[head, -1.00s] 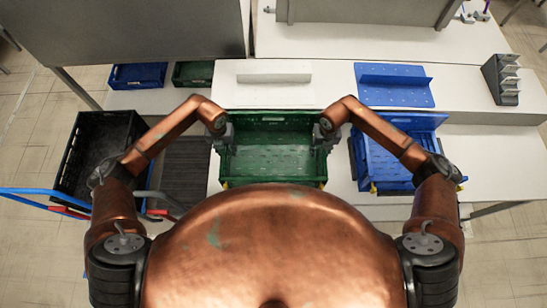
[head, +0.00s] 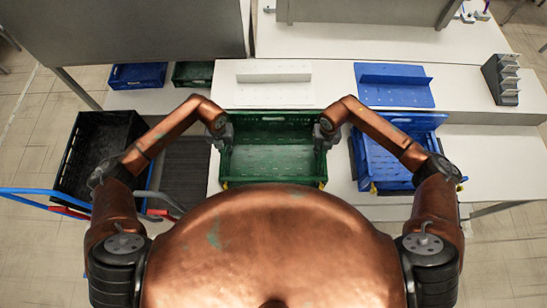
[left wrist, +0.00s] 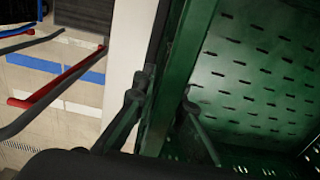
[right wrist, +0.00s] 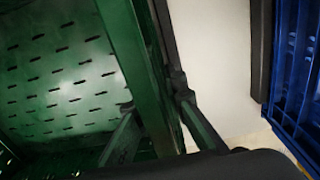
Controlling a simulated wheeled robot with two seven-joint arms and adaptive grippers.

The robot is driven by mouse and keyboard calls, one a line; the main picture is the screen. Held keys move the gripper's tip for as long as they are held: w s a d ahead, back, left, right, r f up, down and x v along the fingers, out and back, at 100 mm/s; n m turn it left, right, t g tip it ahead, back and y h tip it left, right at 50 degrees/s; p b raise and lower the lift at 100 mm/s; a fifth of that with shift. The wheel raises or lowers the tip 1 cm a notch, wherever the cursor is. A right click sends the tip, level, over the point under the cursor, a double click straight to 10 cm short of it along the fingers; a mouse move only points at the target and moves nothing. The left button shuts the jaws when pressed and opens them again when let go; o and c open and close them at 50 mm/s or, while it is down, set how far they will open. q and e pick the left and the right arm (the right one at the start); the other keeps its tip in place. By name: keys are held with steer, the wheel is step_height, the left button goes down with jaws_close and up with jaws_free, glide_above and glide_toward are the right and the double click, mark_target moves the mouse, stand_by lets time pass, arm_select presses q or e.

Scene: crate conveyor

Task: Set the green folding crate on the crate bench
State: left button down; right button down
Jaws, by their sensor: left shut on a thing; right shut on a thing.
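The green folding crate (head: 272,121) is open and upright in the middle of the head view, in front of my body. It is over or on the white bench (head: 340,190); I cannot tell whether its base touches. My left gripper (head: 222,136) is shut on its left wall, and my right gripper (head: 323,134) is shut on its right wall. In the left wrist view, the fingers (left wrist: 165,115) straddle the crate's green wall (left wrist: 185,60). In the right wrist view, the fingers (right wrist: 158,118) straddle the opposite wall (right wrist: 130,50). The slotted floor inside looks empty.
A blue crate (head: 412,120) stands close on the right. A black crate (head: 85,125) and a cart with blue and red bars (head: 40,203) are on the left. Behind are a white bracket (head: 273,77), a blue bracket plate (head: 395,95) and a grey rack (head: 503,80).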

arm_select(q)
steer(key=shift+r, duration=0.15)
arm_select(e)
steer(key=shift+r, duration=0.15)
